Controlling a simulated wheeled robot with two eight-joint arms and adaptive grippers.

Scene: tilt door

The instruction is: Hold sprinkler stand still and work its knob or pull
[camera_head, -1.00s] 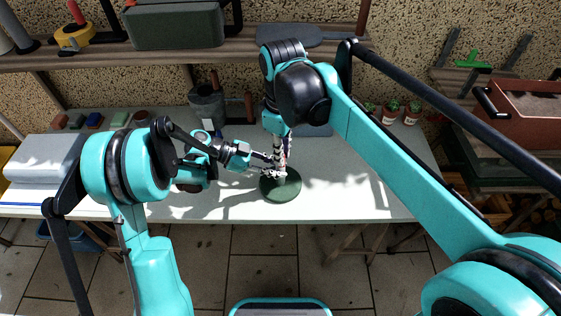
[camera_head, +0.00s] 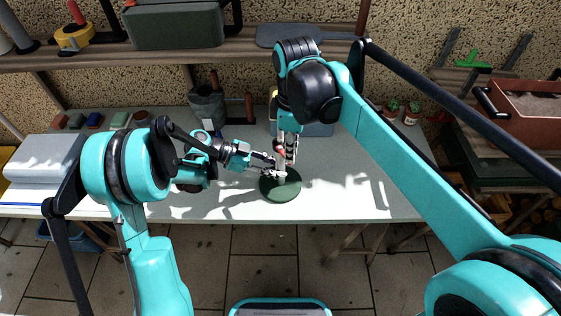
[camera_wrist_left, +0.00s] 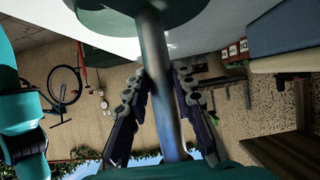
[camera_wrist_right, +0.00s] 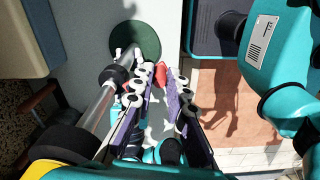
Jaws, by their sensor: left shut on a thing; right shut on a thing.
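The sprinkler stand has a round dark green base (camera_head: 281,190) on the white bench and a grey metal pole (camera_wrist_left: 158,75). My left gripper (camera_head: 279,174) is shut on the pole low down, just above the base. In the left wrist view the pole passes between its two fingers (camera_wrist_left: 158,80). My right gripper (camera_wrist_right: 161,78) is higher up beside the pole, pointing down. It is shut on a small red knob (camera_wrist_right: 161,72), which shows between its fingertips. In the right wrist view the pole and base stand to the left. Arms hide the stand's top in the head view.
The white bench (camera_head: 350,195) is clear to the right of the stand. A grey tool holder (camera_head: 207,104) and a blue box (camera_head: 318,128) stand behind. Potted cacti (camera_head: 391,112) are at the back right. A shelf (camera_head: 85,60) runs along the wall.

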